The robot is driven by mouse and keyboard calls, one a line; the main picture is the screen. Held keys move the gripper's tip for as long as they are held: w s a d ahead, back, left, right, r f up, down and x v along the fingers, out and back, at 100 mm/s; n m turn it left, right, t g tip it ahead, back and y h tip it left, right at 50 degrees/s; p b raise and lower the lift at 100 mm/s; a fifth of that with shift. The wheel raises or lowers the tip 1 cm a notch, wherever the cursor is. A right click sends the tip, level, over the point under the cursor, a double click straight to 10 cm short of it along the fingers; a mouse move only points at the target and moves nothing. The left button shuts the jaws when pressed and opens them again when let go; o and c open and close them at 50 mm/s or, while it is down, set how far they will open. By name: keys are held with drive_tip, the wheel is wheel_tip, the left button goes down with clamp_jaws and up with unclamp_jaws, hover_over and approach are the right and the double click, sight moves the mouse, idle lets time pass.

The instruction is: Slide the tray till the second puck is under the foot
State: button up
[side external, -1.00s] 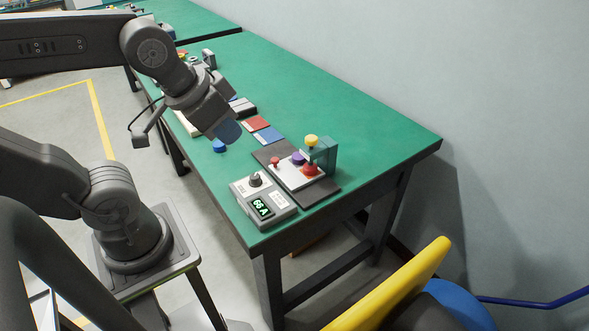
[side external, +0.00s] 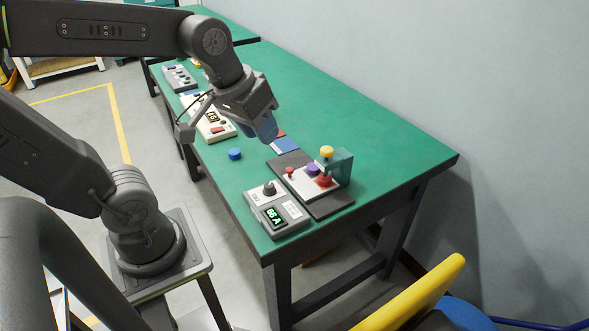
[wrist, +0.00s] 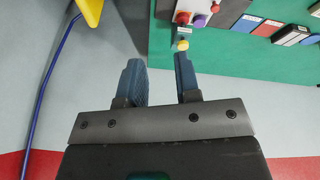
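The pale tray (side external: 304,186) lies on a dark base. It carries a small red knob (side external: 290,172) at its left end, a purple puck (side external: 312,170) in the middle and a red puck (side external: 324,182) at the right. The teal press (side external: 343,167) with a yellow knob (side external: 327,151) stands over the right end, with the red puck at its foot; exact alignment is hard to tell. My gripper (side external: 266,134) hangs above the table, left of the tray and apart from it. In the wrist view, my gripper (wrist: 161,82) is open and empty.
A grey meter (side external: 276,209) reading 66 A sits in front of the tray. A loose blue puck (side external: 234,154) lies to the left. Red and blue flat pads (side external: 285,146) lie behind the tray. The table's right part is clear. A yellow-topped object (side external: 410,295) stands off the table.

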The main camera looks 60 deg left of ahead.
drive_tip(key=shift+o, duration=1.4)
drive_tip(key=w+a+f+n+g, duration=0.1)
drive_tip(key=w+a+n, duration=0.3)
drive_tip(key=w+n, duration=0.1)
drive_tip(key=shift+a+f+g+h, duration=0.15)
drive_tip(key=shift+f+g+h, duration=0.15)
drive_tip(key=shift+f, duration=0.1)
drive_tip(key=shift+o, duration=0.2)
drive_tip(key=w+a+f+n+h, duration=0.1)
drive_tip(key=w+a+f+n, duration=0.2)
drive_tip(key=w+a+n, duration=0.1)
drive_tip(key=shift+a+n+g, duration=0.4)
drive_tip(key=shift+a+n, duration=0.1)
drive_tip(key=shift+a, duration=0.15)
drive_tip(key=n+h, duration=0.2)
drive_tip(key=n, duration=0.7)
approach(289, 169)
drive_tip(key=x, duration=0.8)
drive_tip(key=shift+w+f, duration=0.1)
drive_tip(key=shift+f, duration=0.3)
clamp_jaws()
